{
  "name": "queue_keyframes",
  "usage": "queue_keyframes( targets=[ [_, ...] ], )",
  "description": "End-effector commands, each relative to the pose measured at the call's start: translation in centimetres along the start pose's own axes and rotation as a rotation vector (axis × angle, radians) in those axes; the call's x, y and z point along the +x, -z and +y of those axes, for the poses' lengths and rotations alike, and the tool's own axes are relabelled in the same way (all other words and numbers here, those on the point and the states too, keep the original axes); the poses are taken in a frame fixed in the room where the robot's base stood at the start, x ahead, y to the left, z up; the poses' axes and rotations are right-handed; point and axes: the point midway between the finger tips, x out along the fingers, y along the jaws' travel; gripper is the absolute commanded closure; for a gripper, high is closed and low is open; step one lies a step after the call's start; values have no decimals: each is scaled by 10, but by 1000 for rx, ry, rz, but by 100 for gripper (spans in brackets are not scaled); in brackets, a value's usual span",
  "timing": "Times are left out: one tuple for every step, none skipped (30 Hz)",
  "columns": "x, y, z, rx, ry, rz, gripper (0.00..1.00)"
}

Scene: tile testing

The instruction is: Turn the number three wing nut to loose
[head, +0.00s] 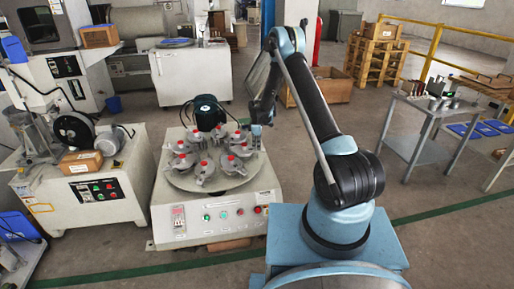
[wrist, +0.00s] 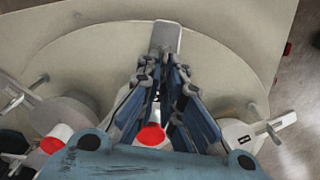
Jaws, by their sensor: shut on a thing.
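Several grey fixtures with red caps stand in a ring on a round turntable (head: 228,184). In the wrist view, small grey wing nuts sit near the outer ends of the left fixture's arm (wrist: 38,80) and the right fixture's arm (wrist: 264,127). My gripper (wrist: 164,68) is over the middle fixture, whose red cap (wrist: 151,136) shows between the fingers and whose pale arm (wrist: 166,36) extends past the fingertips. The fingers are shut on its wing nut, which they mostly hide. My gripper (head: 256,137) also shows at the turntable's right in the head view. I cannot read any number three.
The turntable sits on a pale control cabinet (head: 218,222) with buttons. A dark rounded object (head: 207,112) stands behind the ring. Neighbouring fixtures stand close on both sides of my gripper. A machine bench (head: 85,185) is at left, a metal table (head: 425,145) at right.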

Motion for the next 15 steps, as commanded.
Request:
queue_keyframes(
  targets=[
    [0, -2, 2, -16, -3, -2, 100],
    [0, -2, 2, -26, -3, -2, 100],
    [0, -2, 2, -40, -3, -2, 100],
    [0, -2, 2, -48, -3, -2, 100],
    [0, -3, 2, -54, -3, -2, 100],
    [0, -3, 2, -63, -3, -3, 100],
    [0, -3, 2, -68, -3, -3, 100],
    [0, -3, 2, -72, -4, -3, 100],
    [0, -3, 2, -77, -4, -3, 100],
    [0, -3, 2, -79, -4, -3, 100],
    [0, -3, 2, -81, -4, -3, 100],
    [0, -3, 2, -82, -4, -3, 100],
    [0, -3, 2, -83, -4, -3, 100],
    [0, -3, 2, -84, -4, -3, 100],
    [0, -3, 2, -84, -4, -3, 100]
  ],
)
